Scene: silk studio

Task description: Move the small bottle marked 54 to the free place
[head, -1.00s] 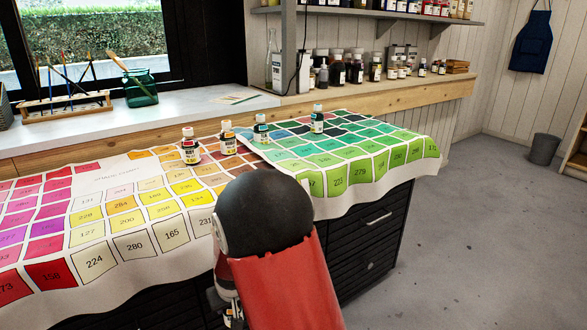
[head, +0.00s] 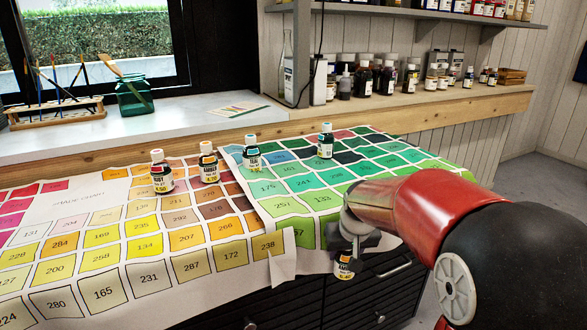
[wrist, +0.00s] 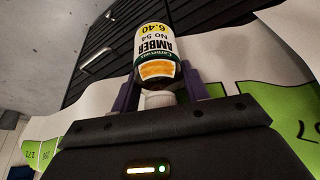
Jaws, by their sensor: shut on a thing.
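In the head view the bottle (head: 344,266) hangs roughly upright below my gripper (head: 352,232), in front of the cloth's front edge near the black drawers. Other small bottles stand on the colour-chart cloth (head: 90,202): a red-labelled one (head: 161,174), a yellow-orange one (head: 209,164), a teal one (head: 252,154) and a dark one (head: 326,142). I cannot tell which spot is the free place.
The black drawer cabinet (head: 350,300) is under the cloth. A window ledge (head: 200,122) with a brush rack (head: 60,112) and green jar (head: 134,95) is behind. Shelves of bottles are at the back right. The front half of the chart is clear.

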